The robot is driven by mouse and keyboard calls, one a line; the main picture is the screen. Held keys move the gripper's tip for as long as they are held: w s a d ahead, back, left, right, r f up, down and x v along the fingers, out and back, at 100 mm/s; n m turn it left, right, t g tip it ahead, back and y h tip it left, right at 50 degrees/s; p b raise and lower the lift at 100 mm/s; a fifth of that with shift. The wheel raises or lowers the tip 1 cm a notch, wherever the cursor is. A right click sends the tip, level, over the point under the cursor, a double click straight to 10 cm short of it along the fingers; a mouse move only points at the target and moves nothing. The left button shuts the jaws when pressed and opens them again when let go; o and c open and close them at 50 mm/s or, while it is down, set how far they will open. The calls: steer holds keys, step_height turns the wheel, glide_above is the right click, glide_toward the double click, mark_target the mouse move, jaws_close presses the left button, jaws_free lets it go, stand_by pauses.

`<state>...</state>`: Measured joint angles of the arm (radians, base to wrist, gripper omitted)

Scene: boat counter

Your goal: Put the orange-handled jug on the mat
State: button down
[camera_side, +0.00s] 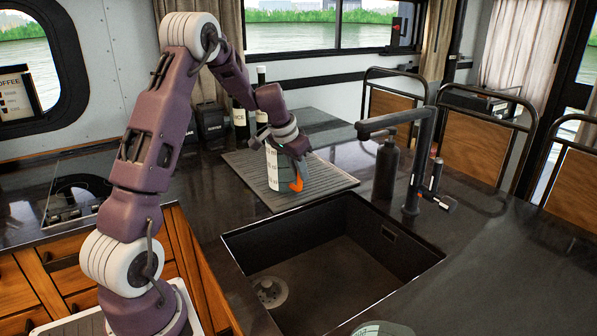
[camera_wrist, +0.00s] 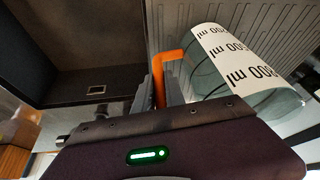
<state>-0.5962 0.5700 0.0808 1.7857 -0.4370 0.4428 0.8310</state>
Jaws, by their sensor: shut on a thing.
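The jug (camera_side: 272,168) is clear with a white scale strip and an orange handle (camera_side: 297,179). My gripper (camera_side: 298,158) is shut on that handle. In the wrist view, the fingers (camera_wrist: 160,88) close around the orange handle, with the jug's body (camera_wrist: 235,72) to their right. Black "ml" marks show on its white strip. The grey ridged mat (camera_side: 325,180) lies on the dark counter behind the sink. The jug is over the mat in the side view and looks roughly upright. I cannot tell whether its base touches the mat.
The sink (camera_side: 335,235) opens in front of the mat, with a black tap (camera_side: 418,165) to its right. A dark soap bottle (camera_side: 386,168) stands beside the tap. Bottles (camera_side: 240,118) stand behind the mat. A round rim (camera_side: 384,329) shows at the bottom edge.

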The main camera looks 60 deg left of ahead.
steer(key=shift+f, duration=0.25)
steer(key=c, duration=1.4)
jaws_free()
steer(key=shift+r, duration=0.2)
steer(key=v, duration=1.2)
steer(key=s+d+r, duration=0.3)
steer(key=d+r, duration=0.1)
steer(key=d, duration=0.6)
steer(key=s+d+r+m+h, duration=0.1)
steer(key=s+d+r+m, duration=0.1)
steer(key=s+d, duration=1)
steer(key=shift+t, duration=0.6)
steer(key=s+d+f, duration=0.1)
steer(key=s, duration=0.2)
steer(key=s+d+f, duration=0.1)
steer(key=s+d, duration=0.1)
steer(key=s, duration=0.1)
steer(key=s+d+f, duration=0.2)
steer(key=s, duration=0.2)
steer(key=shift+d, duration=0.2)
